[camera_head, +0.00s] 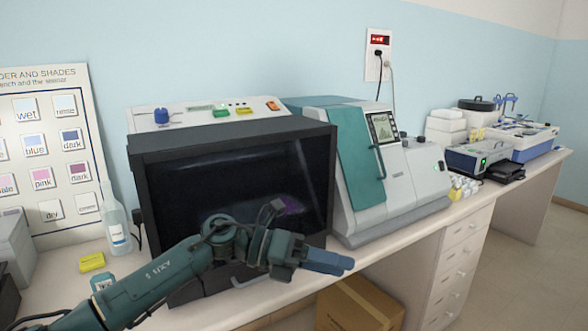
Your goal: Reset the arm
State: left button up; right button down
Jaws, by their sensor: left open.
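My left arm comes in from the lower left and reaches across the front of the black-framed staining machine (232,135). My left gripper (330,262) is open, points to the right and stands in front of the machine's lower right part, over the bench's front edge. I see nothing held between its fingers. A small purple patch (291,205) shows behind the wrist, in the machine's dark front; I cannot tell what it is. My arm hides part of the machine's lower front. My right gripper is not in view.
A teal and white machine (360,160) stands to the right on the white bench (395,250). A clear bottle (115,225) and a yellow block (92,262) are at the left. A cardboard box (357,305) is below the bench, beside white drawers (462,260).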

pick_arm(q)
jog(key=s+a+f+n+t+y, duration=0.2)
jog(key=a+f+n+t, duration=0.5)
jog(key=n, duration=0.8)
jog(key=s+a+f+n+t+y, duration=0.1)
jog(key=a+f+n+t+y, duration=0.1)
jog(key=f+n+t, duration=1.1)
jog(key=s+a+f+n+g+y, duration=0.4)
jog(key=s+a+f+n, duration=0.2)
jog(key=s, duration=0.3)
jog(key=s+a+f+n+g+y, duration=0.4)
jog(key=s+a+f+n, duration=0.2)
jog(key=s+f+n, duration=0.2)
jog(key=shift+s+a+f+n+y, duration=0.4)
jog(key=shift+s+f, duration=0.35)
jog(key=shift+f, duration=0.05)
